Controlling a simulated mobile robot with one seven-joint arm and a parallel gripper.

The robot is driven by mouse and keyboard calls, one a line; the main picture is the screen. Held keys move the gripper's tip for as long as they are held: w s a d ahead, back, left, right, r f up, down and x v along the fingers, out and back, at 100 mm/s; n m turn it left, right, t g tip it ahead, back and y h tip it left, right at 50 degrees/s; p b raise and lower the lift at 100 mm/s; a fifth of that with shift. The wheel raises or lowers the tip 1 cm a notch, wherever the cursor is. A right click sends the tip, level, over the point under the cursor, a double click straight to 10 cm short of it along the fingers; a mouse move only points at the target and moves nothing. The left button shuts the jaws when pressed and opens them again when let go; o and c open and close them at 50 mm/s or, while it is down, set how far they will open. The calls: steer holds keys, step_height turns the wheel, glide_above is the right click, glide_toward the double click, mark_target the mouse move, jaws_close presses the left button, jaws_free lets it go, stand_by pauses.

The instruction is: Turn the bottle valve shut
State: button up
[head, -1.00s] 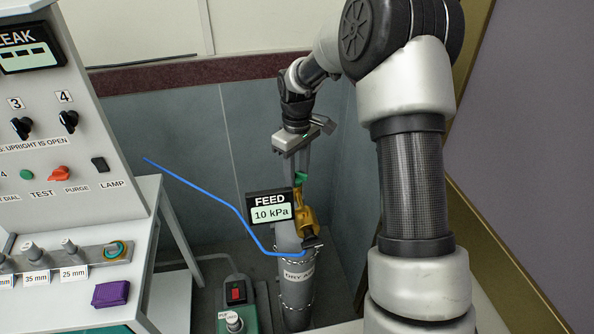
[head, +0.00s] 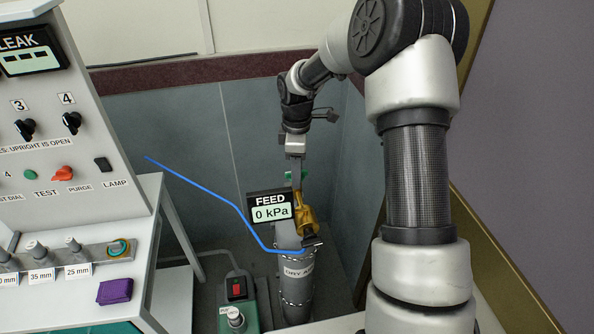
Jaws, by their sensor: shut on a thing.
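The grey gas bottle (head: 296,292), labelled dry air, stands upright behind the benches with a chain around it. Its brass valve (head: 308,212) is on top, with a green handle (head: 303,175) above. My gripper (head: 297,174) points down from above and is shut on the green handle; its fingers hide part of the handle. The feed display (head: 270,207) beside the valve reads 0 kPa.
A blue hose (head: 205,190) runs from the bottle top to the left. A green pump box (head: 237,312) with a red switch stands left of the bottle. The leak panel (head: 60,130) and a bench with a purple cloth (head: 115,291) are at the left. A wall is close behind.

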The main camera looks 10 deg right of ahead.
stand_by(0.4)
steer(key=o, duration=1.1)
steer(key=shift+r, duration=0.1)
step_height(320, 180, up, 17)
steer(key=shift+r, duration=0.15)
